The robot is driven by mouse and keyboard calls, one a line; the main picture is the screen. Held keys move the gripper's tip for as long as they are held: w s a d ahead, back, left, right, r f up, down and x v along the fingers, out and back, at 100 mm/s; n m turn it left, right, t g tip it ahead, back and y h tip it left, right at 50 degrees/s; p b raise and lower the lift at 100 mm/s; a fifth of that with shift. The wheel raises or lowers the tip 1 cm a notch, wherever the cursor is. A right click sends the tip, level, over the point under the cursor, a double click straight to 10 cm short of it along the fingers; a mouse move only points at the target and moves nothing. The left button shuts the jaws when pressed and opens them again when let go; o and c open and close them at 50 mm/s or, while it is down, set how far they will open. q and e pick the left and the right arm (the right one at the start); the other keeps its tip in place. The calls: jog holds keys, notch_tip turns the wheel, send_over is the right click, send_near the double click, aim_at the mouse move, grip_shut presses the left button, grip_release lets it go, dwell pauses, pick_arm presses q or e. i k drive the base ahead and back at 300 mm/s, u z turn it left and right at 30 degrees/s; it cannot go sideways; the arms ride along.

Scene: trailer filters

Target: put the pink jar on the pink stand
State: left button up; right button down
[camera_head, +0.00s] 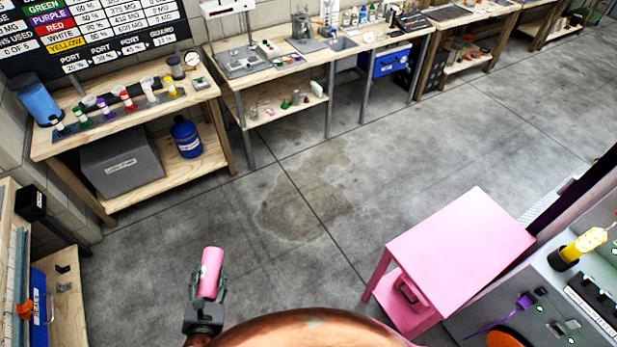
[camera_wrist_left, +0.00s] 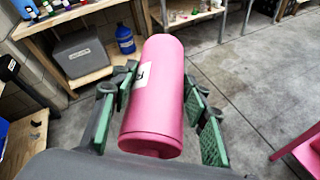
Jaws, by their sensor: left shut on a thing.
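The pink jar (camera_head: 210,272) is a cylinder with a pale label, held up above the floor at the lower left of the head view. My left gripper (camera_head: 205,290) is shut on it. In the left wrist view the jar (camera_wrist_left: 158,95) lies between the green-padded fingers of the left gripper (camera_wrist_left: 160,112), its label on the left side. The pink stand (camera_head: 460,245) is a small pink table at the right of the head view, with a flat, empty top and a lower shelf. The jar is well to the left of the stand. My right gripper is not in view.
A pink case-like object (camera_head: 408,292) sits on the stand's lower shelf. A grey bench with tools (camera_head: 500,300) adjoins the stand at the right. Wooden workbenches (camera_head: 55,145) line the back and left. The concrete floor (camera_head: 300,200) between is clear.

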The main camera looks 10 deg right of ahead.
aim_at(461, 256)
jog(key=i, duration=0.9)
jog(key=z, duration=3.35)
